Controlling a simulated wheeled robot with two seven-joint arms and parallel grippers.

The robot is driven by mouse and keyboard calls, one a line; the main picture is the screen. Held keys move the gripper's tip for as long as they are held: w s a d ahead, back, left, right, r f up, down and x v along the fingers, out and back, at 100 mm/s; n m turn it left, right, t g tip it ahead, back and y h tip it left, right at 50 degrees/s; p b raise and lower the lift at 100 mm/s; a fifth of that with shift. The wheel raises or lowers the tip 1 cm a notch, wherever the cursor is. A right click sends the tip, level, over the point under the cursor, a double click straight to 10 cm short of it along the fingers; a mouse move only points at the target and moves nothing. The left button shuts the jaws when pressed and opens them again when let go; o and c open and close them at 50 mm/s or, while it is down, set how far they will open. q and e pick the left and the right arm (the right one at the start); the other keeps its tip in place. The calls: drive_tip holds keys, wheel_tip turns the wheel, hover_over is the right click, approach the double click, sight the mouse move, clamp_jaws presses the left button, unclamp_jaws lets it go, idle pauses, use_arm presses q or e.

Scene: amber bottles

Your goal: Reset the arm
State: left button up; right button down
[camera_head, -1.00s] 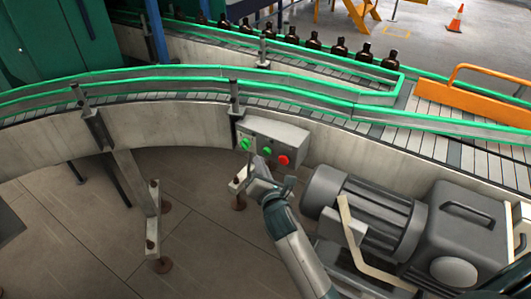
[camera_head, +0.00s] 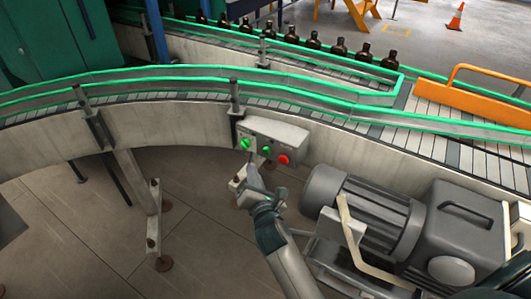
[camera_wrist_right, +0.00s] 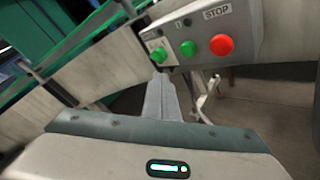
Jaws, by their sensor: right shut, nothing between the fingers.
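My right gripper (camera_head: 250,160) is in front of and below the grey control box (camera_head: 285,133) on the conveyor side. Its fingers are shut with nothing between them. In the right wrist view the gripper (camera_wrist_right: 160,78) points up at the box (camera_wrist_right: 243,30). My left gripper is not in view.
The curved conveyor (camera_head: 180,97) with green rails runs behind the box. Amber bottles (camera_head: 313,41) stand in a row on the far belt. A grey motor (camera_head: 365,210) is to the right of my arm. A conveyor leg (camera_head: 153,225) stands at left, with open floor (camera_head: 80,240) around it.

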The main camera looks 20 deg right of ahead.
drive_tip(key=shift+f, duration=0.1)
idle(0.3)
drive_tip(key=s+a+f+m+g+y, duration=0.1)
drive_tip(key=s+f+m+g, duration=0.15)
drive_tip(key=f, duration=0.95)
drive_tip(key=s+a+f+m+g+y, duration=0.1)
drive_tip(key=s+f+m+g, duration=0.2)
drive_tip(key=f, duration=0.9)
drive_tip(key=s+d+f+m+g, duration=0.1)
drive_tip(key=s+f+m+g, duration=0.35)
drive_tip(key=s+f, duration=1.05)
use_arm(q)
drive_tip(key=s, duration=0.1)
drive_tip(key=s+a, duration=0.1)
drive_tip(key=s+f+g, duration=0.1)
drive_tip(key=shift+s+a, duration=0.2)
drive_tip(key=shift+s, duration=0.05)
use_arm(e)
drive_tip(key=s+d+f+m+g, duration=0.1)
drive_tip(key=s+f+m, duration=0.4)
drive_tip(key=s, duration=0.7)
drive_tip(key=s+d+f+m+g, duration=0.2)
drive_tip(key=s+d+f+m, duration=0.2)
drive_tip(key=s+f, duration=0.4)
drive_tip(key=s+d+f+m+g, duration=0.2)
drive_tip(key=s+f+m, duration=0.3)
drive_tip(key=s, duration=1.2)
drive_tip(key=shift+d+f+m, duration=0.4)
drive_tip(key=shift+d+f, duration=0.3)
drive_tip(key=shift+f, duration=0.1)
